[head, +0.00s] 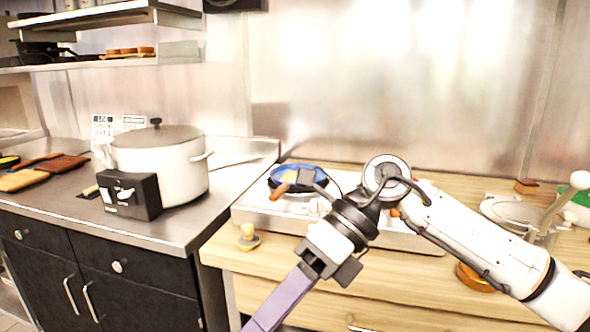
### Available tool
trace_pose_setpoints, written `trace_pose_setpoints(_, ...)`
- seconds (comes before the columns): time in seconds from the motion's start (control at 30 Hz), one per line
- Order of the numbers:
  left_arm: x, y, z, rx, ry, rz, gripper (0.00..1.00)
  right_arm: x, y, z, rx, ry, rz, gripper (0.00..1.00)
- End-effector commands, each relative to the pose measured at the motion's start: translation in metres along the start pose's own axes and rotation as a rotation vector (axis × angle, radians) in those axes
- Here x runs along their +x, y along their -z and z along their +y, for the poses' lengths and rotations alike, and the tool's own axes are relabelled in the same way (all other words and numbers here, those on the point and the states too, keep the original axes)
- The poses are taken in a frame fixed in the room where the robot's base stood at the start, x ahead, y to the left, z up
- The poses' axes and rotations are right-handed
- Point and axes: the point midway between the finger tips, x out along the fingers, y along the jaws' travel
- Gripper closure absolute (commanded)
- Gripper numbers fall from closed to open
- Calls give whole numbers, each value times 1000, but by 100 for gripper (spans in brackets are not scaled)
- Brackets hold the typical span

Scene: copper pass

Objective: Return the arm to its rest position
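One of my arms comes in from the lower right, so I take it as my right arm. It bends at a round white joint above the stove and folds down to the left. My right gripper (328,268) is at its lower end, in front of the wooden counter's edge. A long purple-grey bar (282,303) runs from the gripper down to the bottom of the picture. I cannot tell whether the fingers close on this bar or what it is. My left arm and gripper are not in view.
A blue pan (298,176) sits on the white stove (268,215), partly behind my arm. A large pot (158,165) and a black box (129,195) stand on the left steel counter. A small wooden item (248,238) is near the wooden counter's (222,248) front edge.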

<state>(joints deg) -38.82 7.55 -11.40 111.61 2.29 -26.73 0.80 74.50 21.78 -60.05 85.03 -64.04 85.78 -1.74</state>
Motion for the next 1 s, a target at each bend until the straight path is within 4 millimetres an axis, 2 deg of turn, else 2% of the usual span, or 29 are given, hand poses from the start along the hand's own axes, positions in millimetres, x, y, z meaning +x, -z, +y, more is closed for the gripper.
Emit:
trace_pose_setpoints(0.03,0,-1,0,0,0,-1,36,20,-6,12,31,-123,-82,55)
trace_pose_setpoints(0.1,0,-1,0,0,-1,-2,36,35,-21,31,85,-284,-216,55)
trace_pose_setpoints(0.2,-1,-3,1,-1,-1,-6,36,39,-41,47,200,-497,-413,55)
trace_pose_setpoints(0.27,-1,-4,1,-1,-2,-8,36,34,-52,49,288,-616,-534,55)
trace_pose_setpoints(0.37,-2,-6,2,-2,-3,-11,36,18,-63,37,463,-795,-737,55)
trace_pose_setpoints(0.47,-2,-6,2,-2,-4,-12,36,1,-61,6,674,-948,-936,55)
trace_pose_setpoints(0.53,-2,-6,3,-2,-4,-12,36,-9,-52,-24,839,-1039,-1073,55)
trace_pose_setpoints(0.67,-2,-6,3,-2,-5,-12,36,-12,-9,-95,1187,-1166,-1313,55)
trace_pose_setpoints(0.7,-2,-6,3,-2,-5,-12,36,-8,11,-118,1304,-1194,-1382,55)
trace_pose_setpoints(0.77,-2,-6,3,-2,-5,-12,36,1,45,-149,1476,-1222,-1476,55)
trace_pose_setpoints(0.8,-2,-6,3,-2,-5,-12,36,10,68,-167,1588,-1233,-1532,55)
trace_pose_setpoints(0.87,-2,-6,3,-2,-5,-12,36,25,105,-189,1752,-1241,-1606,55)
trace_pose_setpoints(0.9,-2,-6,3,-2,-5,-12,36,37,131,-202,1859,-1239,-1650,55)
trace_pose_setpoints(0.97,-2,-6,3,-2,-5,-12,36,56,171,-216,2020,-1228,-1709,55)
trace_pose_setpoints(1.0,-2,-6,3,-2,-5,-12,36,71,198,-222,2125,-1216,-1743,55)
